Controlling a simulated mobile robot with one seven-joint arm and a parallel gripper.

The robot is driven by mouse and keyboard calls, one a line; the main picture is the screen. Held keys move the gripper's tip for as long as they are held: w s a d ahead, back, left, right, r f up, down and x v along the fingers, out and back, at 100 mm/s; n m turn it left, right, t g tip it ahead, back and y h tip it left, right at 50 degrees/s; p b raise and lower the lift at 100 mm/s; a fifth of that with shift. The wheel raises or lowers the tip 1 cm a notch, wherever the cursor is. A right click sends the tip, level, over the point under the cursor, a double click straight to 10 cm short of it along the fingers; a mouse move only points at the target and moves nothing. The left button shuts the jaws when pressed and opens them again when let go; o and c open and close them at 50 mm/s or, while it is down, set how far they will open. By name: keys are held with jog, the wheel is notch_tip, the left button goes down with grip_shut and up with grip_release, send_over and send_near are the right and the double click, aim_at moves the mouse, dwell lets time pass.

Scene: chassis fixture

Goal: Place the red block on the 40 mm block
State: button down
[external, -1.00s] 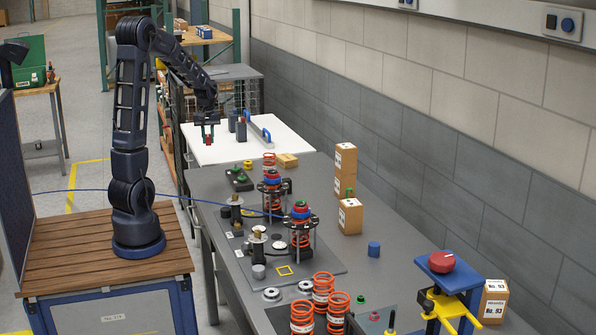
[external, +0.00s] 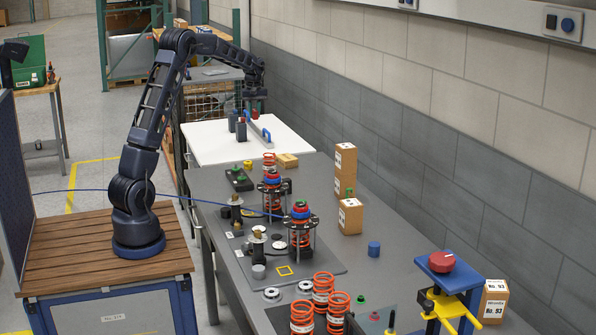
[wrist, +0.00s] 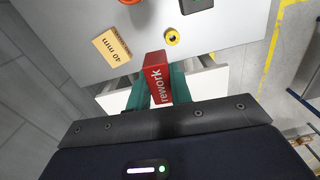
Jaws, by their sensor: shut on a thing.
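The 40 mm block (wrist: 112,47) is tan with a "40 mm" label. It lies on the far end of the grey bench, where it also shows in the external view (external: 287,160). The red block is apart from it. Nothing is on top of the 40 mm block.
An orange spring (external: 269,159) and tan boxes (external: 350,216) stand on the grey bench (external: 400,262).

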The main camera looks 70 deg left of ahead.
send_over(286, 157)
jog(key=shift+n, duration=0.3)
notch_tip(286, 157, down, 20)
jog(key=shift+w+a, duration=0.1)
jog(key=shift+w, duration=0.05)
dwell(0.3)
jog(key=shift+f, duration=0.15)
jog(key=c, duration=1.3)
grip_release()
jog(key=shift+o, duration=0.2)
